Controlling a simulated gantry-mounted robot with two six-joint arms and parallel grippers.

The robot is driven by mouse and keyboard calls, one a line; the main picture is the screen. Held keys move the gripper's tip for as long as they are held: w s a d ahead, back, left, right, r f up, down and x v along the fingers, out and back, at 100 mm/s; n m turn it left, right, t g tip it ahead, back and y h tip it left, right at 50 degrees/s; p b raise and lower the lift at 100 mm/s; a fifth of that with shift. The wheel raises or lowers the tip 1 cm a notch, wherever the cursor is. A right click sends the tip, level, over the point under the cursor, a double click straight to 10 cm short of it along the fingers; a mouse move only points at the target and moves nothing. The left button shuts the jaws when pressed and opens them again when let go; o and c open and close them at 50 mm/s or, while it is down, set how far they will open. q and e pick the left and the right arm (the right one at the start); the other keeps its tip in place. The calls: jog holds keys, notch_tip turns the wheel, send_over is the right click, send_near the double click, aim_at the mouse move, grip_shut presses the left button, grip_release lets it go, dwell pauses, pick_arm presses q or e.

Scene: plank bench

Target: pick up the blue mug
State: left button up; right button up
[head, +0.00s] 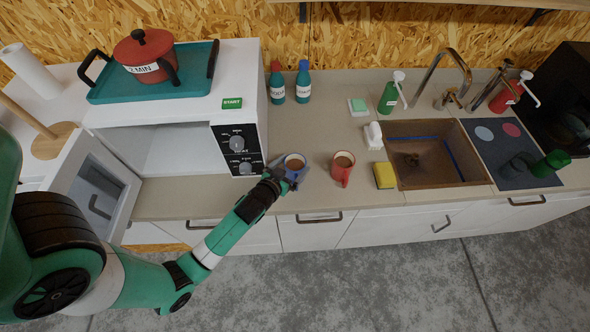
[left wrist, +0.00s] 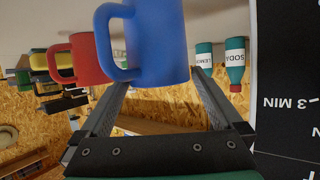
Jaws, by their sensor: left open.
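The blue mug (head: 296,158) stands upright near the front edge of the counter, with something brown inside. My left gripper (head: 287,178) is open right at its near side. In the left wrist view the blue mug (left wrist: 160,48) fills the top middle, just ahead of and between the tips of my open left gripper (left wrist: 163,85). Its handle points to the left there, beside one finger. I cannot tell whether the fingers touch the mug. My right gripper is not in view.
A red mug (head: 342,168) stands close to the right of the blue one. The microwave (head: 237,150) with its door open is to the left. Two bottles (head: 303,82) stand behind, and a yellow sponge (head: 384,175) and the sink (head: 430,165) are to the right.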

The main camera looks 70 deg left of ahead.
aim_at(299, 159)
pick_arm(q)
jog(key=x, duration=0.4)
jog(key=shift+w+a+b, duration=0.2)
jog(key=shift+w+b, duration=0.05)
jog(key=shift+b, duration=0.1)
grip_shut()
